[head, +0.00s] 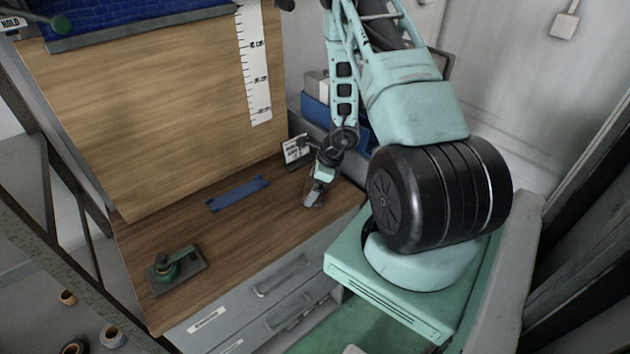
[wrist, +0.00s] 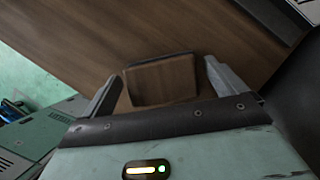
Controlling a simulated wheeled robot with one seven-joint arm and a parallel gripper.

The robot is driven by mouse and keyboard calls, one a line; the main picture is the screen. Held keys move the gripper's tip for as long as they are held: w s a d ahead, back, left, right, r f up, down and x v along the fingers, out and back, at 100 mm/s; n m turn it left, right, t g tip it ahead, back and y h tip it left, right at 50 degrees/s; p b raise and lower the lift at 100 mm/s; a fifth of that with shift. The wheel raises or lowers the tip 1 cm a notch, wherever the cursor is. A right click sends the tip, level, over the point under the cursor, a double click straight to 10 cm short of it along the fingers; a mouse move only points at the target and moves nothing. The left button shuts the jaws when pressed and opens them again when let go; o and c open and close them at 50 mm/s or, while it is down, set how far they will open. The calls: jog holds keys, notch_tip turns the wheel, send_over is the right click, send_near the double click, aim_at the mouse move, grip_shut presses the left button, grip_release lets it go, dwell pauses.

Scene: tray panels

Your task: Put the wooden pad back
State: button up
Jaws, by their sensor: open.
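The wooden pad (wrist: 162,82) shows in the wrist view as a small brown rectangular block with a dark far edge. It lies between the two fingers of my gripper (wrist: 163,68), which are spread with a gap on each side of it. I cannot tell how far above or below the fingertips it sits. In the head view my gripper (head: 313,198) points down near the right end of the wooden bench top (head: 215,236). The pad cannot be made out there.
A blue strip (head: 237,194) lies on the bench left of my gripper. A dark plate with a green device (head: 178,268) is at the front left. A small white sign (head: 296,149) stands behind my gripper. Grey drawers (head: 280,280) are below the front edge.

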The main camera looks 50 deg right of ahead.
jog(key=b+v, duration=0.1)
jog(key=v, duration=1.1)
jog(key=w+a+r+n+g+y, duration=0.1)
jog(key=a+r+n, duration=0.4)
jog(key=a, duration=0.4)
jog(key=w+a+r+n+g+y, duration=0.1)
jog(key=a+r+n, duration=0.1)
jog(key=a+n, duration=0.6)
jog(key=w+a+r+n+g, duration=0.1)
jog(key=a+r+n, duration=0.3)
jog(key=a, duration=0.7)
jog(key=s+a+r+n+h, duration=0.2)
jog(key=s+a+r+n, duration=0.1)
jog(key=s+a+n, duration=0.4)
jog(key=s+a+r+n+g+h, duration=0.1)
jog(key=s+a+r+n, duration=0.2)
jog(key=s+a+n, duration=0.5)
jog(key=s+n, duration=0.1)
jog(key=n, duration=0.4)
jog(key=shift+r+n+h, duration=0.3)
jog(key=shift+h, duration=0.1)
jog(key=shift+s, duration=0.1)
notch_tip(320, 180, down, 9)
jog(key=b, duration=0.9)
